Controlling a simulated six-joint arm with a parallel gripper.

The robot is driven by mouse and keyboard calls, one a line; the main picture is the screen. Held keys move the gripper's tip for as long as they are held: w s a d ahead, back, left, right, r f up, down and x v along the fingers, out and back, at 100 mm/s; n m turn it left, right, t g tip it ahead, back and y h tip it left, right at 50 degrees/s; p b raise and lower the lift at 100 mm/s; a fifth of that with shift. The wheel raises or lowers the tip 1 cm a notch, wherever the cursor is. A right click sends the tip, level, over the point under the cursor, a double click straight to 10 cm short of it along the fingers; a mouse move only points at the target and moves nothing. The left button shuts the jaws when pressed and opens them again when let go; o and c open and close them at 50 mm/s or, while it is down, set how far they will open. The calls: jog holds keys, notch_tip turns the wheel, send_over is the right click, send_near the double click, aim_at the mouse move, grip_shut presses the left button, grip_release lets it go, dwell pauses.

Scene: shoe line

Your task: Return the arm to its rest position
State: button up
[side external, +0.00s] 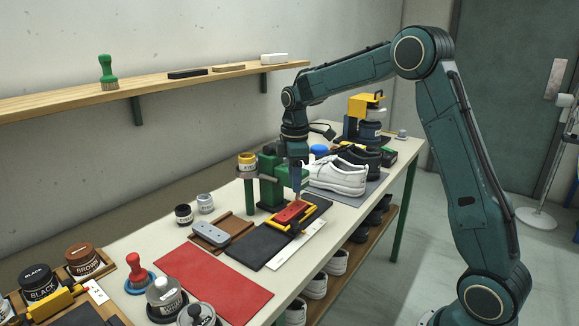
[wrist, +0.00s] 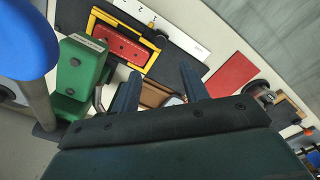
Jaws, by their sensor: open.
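My gripper (side external: 296,190) hangs from my bent arm above the work table (side external: 224,270), close to the green post fixture. In the wrist view my gripper (wrist: 160,88) shows two dark fingers held apart with nothing between them. A red block (side external: 291,212) lies in a yellow frame on a dark mat, just below my gripper in the side view. In the wrist view the red block (wrist: 121,46) and its yellow frame (wrist: 92,22) lie beyond the fingers, apart from them.
The green fixture (side external: 270,180) stands beside my gripper, and white shoes (side external: 338,178) sit to its right. A red mat (side external: 212,284), a grey block (side external: 210,234), jars and brushes lie to the left. A wooden shelf (side external: 150,90) runs along the wall behind.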

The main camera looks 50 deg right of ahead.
jog(key=shift+r, duration=0.6)
jog(key=s+a+r+m+t, duration=0.1)
jog(key=s+a+r+m, duration=0.1)
jog(key=s+a+r, duration=0.4)
jog(key=s+a+r+m+t, duration=0.2)
jog(key=s+a+r, duration=0.1)
jog(key=s, duration=0.5)
jog(key=s+a+f+m+t, duration=0.1)
jog(key=s+a+m, duration=0.1)
jog(key=s, duration=0.5)
jog(key=s+a+m+t, duration=0.1)
jog(key=s+a+m, duration=0.1)
jog(key=s, duration=0.5)
jog(key=shift+s+f+m+t, duration=0.15)
jog(key=shift+f+m+t, duration=0.15)
jog(key=shift+f+m, duration=0.15)
